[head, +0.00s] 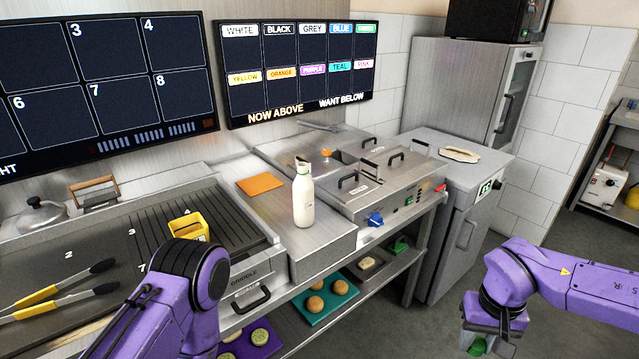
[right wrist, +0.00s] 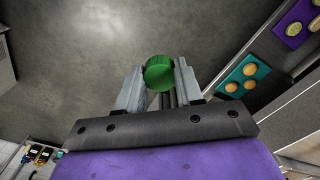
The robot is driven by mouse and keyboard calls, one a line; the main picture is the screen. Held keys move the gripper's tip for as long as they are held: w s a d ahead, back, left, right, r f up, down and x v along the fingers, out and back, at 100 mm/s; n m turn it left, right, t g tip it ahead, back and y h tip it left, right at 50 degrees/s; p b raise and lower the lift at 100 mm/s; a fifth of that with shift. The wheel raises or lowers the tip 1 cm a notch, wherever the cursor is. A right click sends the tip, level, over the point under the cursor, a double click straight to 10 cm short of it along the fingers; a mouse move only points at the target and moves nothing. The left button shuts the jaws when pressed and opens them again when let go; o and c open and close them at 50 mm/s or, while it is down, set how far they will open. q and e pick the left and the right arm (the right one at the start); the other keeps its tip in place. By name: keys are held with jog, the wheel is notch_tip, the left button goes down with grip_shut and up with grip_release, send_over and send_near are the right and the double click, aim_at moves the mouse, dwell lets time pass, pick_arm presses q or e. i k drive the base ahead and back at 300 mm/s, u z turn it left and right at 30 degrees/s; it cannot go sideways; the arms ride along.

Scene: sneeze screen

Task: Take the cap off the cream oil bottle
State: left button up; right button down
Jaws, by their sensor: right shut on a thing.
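The cream oil bottle (head: 303,200) stands upright on the steel counter beside the griddle. A thin green ring shows at its neck, and no green cap sits on its top. My right gripper (head: 482,342) is low at the right of the head view, well away from the bottle, over the floor. In the right wrist view its fingers (right wrist: 160,85) are shut on a round green cap (right wrist: 159,72). The cap also shows in part at the bottom of the head view (head: 477,347). My left arm comes in at the lower left, but its gripper is not visible.
An orange board (head: 260,184) lies left of the bottle, and fryers with lids (head: 378,180) stand to its right. A yellow container (head: 188,227) and tongs (head: 70,290) are on the griddle. A teal tray (head: 325,302) with buns is on the shelf below. Open floor surrounds my right gripper.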

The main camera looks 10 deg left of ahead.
aim_at(302, 185)
jog(key=z, duration=1.25)
jog(key=i, duration=2.9)
jog(key=u, duration=4.2)
